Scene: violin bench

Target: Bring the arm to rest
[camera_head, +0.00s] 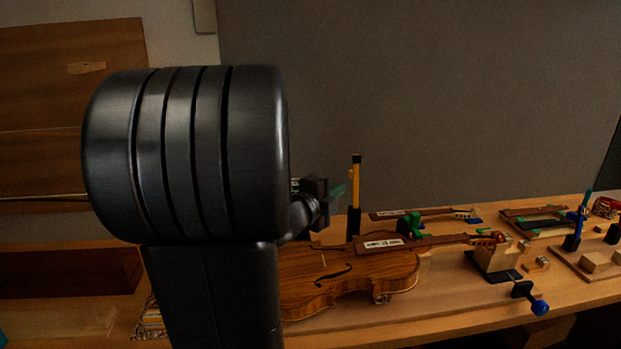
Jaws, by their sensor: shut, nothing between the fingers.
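My dark arm fills the left middle of the head view, and a large ribbed joint hides much of what lies behind it. My gripper (338,191) shows small and partly hidden just right of that joint, with greenish tips pointing right. It is shut and empty, above the violin body and left of an upright black and yellow tool. The violin (375,274) lies on the bench with its neck to the right. My arm covers the left end of its body.
A wooden neck support (494,259) and a blue-handled clamp (531,298) are at the right of the bench (455,309). A black and yellow upright tool (355,195) stands behind the violin. A second fingerboard (418,213) lies farther back. A grey panel (420,100) stands behind.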

